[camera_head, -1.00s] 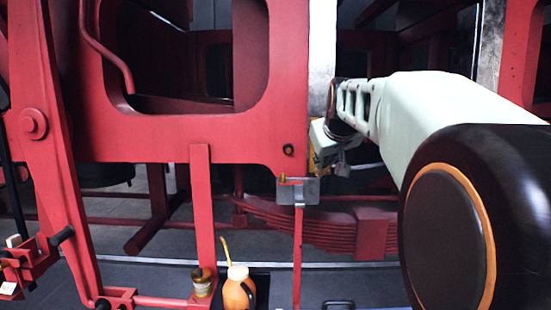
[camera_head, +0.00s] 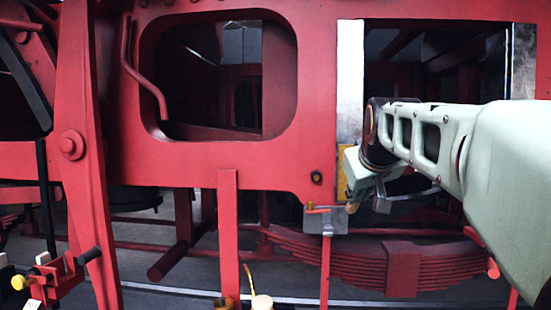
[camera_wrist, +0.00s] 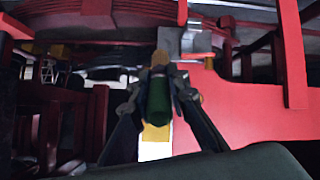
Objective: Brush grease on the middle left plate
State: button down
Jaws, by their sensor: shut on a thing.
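My gripper (camera_wrist: 158,100) is shut on a green cylinder (camera_wrist: 158,97) with a tan end (camera_wrist: 160,58), which looks like a brush handle. Its bristles cannot be made out. A pale metal plate (camera_head: 350,80) lines the left edge of the right-hand opening in the red frame. Its lower part has a yellow patch (camera_head: 342,186). The plate (camera_wrist: 153,152) and yellow patch (camera_wrist: 157,134) also show behind the fingers in the wrist view. In the head view my gripper is beside the plate's lower end, largely hidden by my wrist. I cannot tell whether the tool touches the plate.
Another pale plate (camera_head: 523,60) lines the opening's right edge. A grey bracket (camera_head: 326,220) on a red post stands just below the yellow patch. A leaf spring (camera_head: 402,265) lies lower right. A bottle (camera_head: 262,302) with a yellow spout is at the bottom edge.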

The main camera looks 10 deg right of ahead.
jog(key=shift+s+r, duration=0.25)
jog(key=shift+r, duration=0.1)
jog(key=shift+s, duration=0.1)
